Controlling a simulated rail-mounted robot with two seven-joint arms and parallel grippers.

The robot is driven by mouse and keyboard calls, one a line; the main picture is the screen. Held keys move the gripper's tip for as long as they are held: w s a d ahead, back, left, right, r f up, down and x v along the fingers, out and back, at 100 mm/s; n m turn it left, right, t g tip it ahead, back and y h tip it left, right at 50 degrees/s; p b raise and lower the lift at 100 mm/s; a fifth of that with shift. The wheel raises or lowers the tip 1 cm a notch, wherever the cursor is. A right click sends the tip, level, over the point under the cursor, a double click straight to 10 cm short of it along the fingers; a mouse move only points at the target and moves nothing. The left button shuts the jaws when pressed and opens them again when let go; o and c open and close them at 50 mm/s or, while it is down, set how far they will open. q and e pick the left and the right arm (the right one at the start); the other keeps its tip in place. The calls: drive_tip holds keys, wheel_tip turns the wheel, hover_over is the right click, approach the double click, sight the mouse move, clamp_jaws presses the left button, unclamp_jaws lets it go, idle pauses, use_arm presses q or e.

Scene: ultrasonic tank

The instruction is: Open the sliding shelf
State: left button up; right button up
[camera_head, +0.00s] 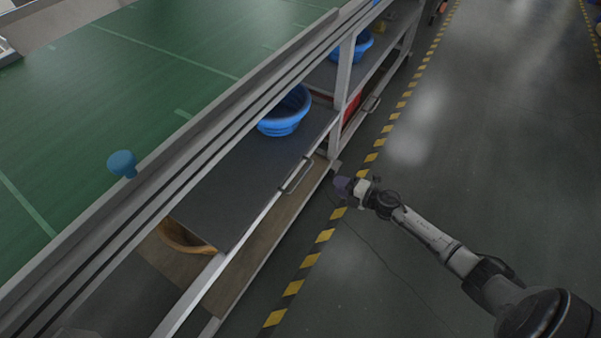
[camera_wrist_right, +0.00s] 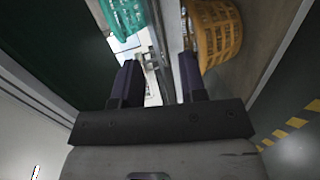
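The sliding shelf (camera_head: 235,178) is a dark grey board under the green-topped bench, with a metal bar handle (camera_head: 297,176) on its aisle-side edge. My right gripper (camera_head: 343,186) is in the aisle, to the right of the handle and apart from it in the head view. In the right wrist view its two dark fingers (camera_wrist_right: 158,82) are spread with a gap between them. A metal strip shows through that gap; I cannot tell whether it is the handle. My left gripper is in neither view.
A blue basket (camera_head: 285,113) stands on the shelf's far end. An orange basket (camera_head: 184,237) is below the shelf; an orange basket also shows in the wrist view (camera_wrist_right: 215,35), near a teal basket (camera_wrist_right: 124,14). A second handle (camera_head: 373,103) is farther back. The aisle floor (camera_head: 430,150) is clear.

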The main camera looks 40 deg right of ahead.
sight(304, 173)
drive_tip(key=shift+n+y, duration=0.3)
drive_tip(key=shift+y, duration=0.1)
drive_tip(key=shift+a+b+x, duration=0.1)
drive_tip(key=shift+b+x, duration=1.3)
drive_tip(key=shift+x, duration=2.05)
drive_tip(key=shift+a+b+x, duration=0.15)
drive_tip(key=shift+b+x, duration=1.25)
drive_tip(key=shift+x, duration=2.1)
drive_tip(key=shift+c, duration=0.2)
clamp_jaws()
